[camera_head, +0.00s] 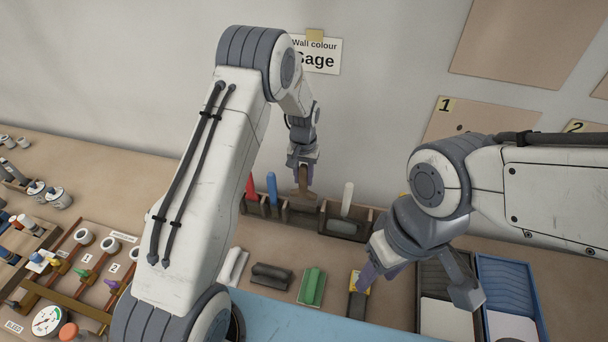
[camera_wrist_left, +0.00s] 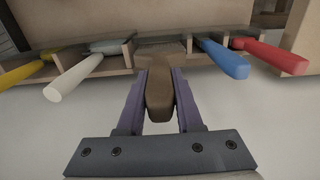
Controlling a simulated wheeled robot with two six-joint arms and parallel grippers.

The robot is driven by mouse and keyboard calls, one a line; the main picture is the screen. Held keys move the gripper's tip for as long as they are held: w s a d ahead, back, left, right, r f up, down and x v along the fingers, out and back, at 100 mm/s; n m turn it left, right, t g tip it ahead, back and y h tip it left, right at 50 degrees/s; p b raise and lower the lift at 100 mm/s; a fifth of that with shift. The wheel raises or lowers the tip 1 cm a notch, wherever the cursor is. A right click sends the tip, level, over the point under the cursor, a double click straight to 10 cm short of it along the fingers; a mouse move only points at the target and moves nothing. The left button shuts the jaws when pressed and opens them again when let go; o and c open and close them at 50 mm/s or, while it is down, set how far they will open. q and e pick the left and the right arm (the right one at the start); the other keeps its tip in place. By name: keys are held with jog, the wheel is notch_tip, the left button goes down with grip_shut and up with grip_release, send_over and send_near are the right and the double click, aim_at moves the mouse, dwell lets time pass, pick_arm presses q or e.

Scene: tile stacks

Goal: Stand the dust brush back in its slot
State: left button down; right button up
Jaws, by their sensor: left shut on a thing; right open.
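My left gripper (camera_head: 303,172) is shut on the brown handle of the dust brush (camera_head: 303,186) above the wooden tool rack (camera_head: 376,214). In the left wrist view the brush handle (camera_wrist_left: 158,98) lies between the two purple fingers (camera_wrist_left: 158,108). The brush's wider far end is at the rack compartment between the white-handled and blue-handled tools. I cannot tell how deep it sits there; its bristles are hidden.
The rack holds tools with red (camera_head: 250,187), blue (camera_head: 272,187), white (camera_head: 347,197) and yellow (camera_wrist_left: 28,72) handles. In front lie a dark block (camera_head: 271,276) and a green block (camera_head: 312,287). Black and blue trays (camera_head: 512,272) stand right; a valve panel stands left.

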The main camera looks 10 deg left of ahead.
aim_at(303, 165)
pick_arm(q)
jog(key=shift+f+b, duration=1.95)
jog(key=shift+f, duration=1.3)
jog(key=shift+f+b, duration=0.35)
jog(key=shift+f, duration=0.1)
jog(key=shift+c, duration=2.4)
grip_release()
jog(key=shift+r, duration=0.1)
notch_tip(303, 165, up, 9)
jog(key=shift+r+b, duration=0.15)
jog(key=shift+b, duration=0.85)
jog(key=shift+r, duration=0.5)
